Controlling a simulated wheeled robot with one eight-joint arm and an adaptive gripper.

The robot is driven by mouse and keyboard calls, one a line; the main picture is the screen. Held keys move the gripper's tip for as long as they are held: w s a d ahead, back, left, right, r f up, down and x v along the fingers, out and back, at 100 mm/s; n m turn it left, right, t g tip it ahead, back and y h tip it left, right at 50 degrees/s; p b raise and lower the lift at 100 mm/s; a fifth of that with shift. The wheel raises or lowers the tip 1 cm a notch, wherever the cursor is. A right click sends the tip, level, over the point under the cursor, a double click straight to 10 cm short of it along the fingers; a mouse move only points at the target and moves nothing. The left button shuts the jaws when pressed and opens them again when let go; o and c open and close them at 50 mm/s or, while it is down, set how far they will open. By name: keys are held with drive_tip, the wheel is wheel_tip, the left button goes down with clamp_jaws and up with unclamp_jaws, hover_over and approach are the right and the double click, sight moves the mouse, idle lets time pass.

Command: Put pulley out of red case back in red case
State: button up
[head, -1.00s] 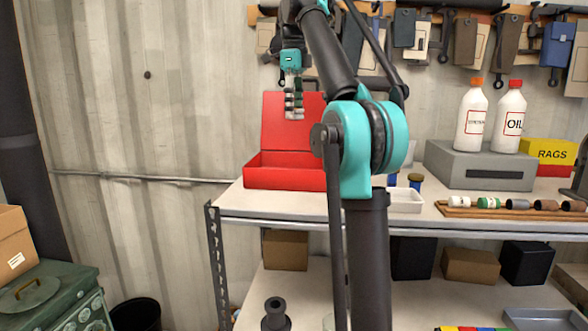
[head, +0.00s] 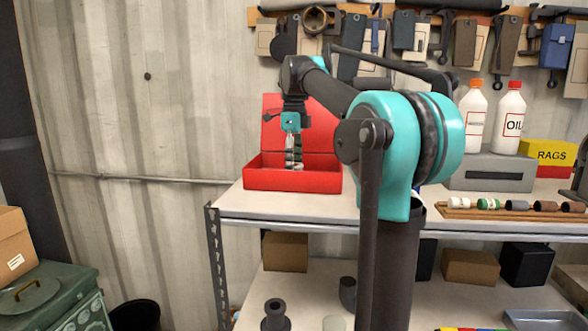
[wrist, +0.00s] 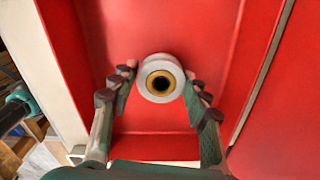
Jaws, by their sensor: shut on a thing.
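The red case (head: 291,181) stands open on the left end of the shelf top, its lid raised at the back. My gripper (head: 293,165) points down into the case, its fingertips partly hidden behind the front wall. In the wrist view my gripper (wrist: 158,90) has its two fingers on either side of the pulley (wrist: 160,62), a pale grey wheel with a brass-coloured ring and dark bore. It is shut on the pulley, over the red floor of the case (wrist: 155,118). Whether the pulley touches the floor cannot be told.
White and oil bottles (head: 509,118) stand on a grey box (head: 490,174) to the right. A wooden rack (head: 515,211) with several small rolls lies in front. Tools hang on the wall board above. My arm hides the shelf's middle.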

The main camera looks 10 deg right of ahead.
drive_tip(key=shift+f, duration=0.65)
drive_tip(key=shift+f, duration=0.15)
drive_tip(key=o, duration=1.4)
drive_tip(key=shift+c, duration=0.2)
wheel_tip(320, 180, up, 12)
drive_tip(key=shift+r, duration=0.2)
